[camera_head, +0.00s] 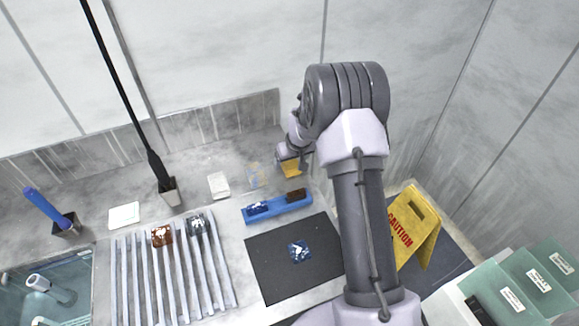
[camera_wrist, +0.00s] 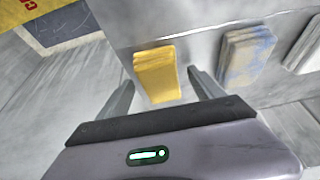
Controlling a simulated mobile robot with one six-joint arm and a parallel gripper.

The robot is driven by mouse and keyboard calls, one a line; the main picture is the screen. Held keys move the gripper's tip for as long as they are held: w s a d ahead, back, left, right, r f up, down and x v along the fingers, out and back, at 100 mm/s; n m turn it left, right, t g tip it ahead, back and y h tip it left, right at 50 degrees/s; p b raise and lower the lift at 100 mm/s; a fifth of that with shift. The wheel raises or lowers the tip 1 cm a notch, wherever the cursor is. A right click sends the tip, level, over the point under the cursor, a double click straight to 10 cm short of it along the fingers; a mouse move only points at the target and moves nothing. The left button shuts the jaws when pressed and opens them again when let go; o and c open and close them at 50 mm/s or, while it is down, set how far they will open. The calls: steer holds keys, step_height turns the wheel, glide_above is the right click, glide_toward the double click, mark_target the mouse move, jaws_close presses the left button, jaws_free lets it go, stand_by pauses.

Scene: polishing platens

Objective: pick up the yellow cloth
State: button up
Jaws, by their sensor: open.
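The yellow cloth (camera_wrist: 158,76) lies folded on the grey counter in the wrist view, ahead of my gripper and between the lines of its two fingers. My gripper (camera_wrist: 160,90) is open, with a finger to either side of the cloth and nothing held. In the head view the yellow cloth (camera_head: 292,168) shows at the back of the counter, partly hidden by my gripper (camera_head: 293,152), which is over it. I cannot tell the exact height gap between the fingers and the cloth.
A blue-and-cream folded cloth (camera_wrist: 247,55) lies right of the yellow one in the wrist view. A blue tray (camera_head: 278,207) with two blocks and a black mat (camera_head: 293,258) lie in front. A slatted rack (camera_head: 166,275) is left. A yellow caution sign (camera_head: 413,228) stands beyond the counter.

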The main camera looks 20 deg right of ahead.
steer(key=shift+w+f, duration=0.1)
steer(key=shift+f, duration=0.15)
steer(key=shift+r, duration=0.15)
steer(key=shift+c, duration=0.3)
steer(key=c, duration=1.4)
step_height(320, 180, up, 10)
steer(key=p, duration=0.3)
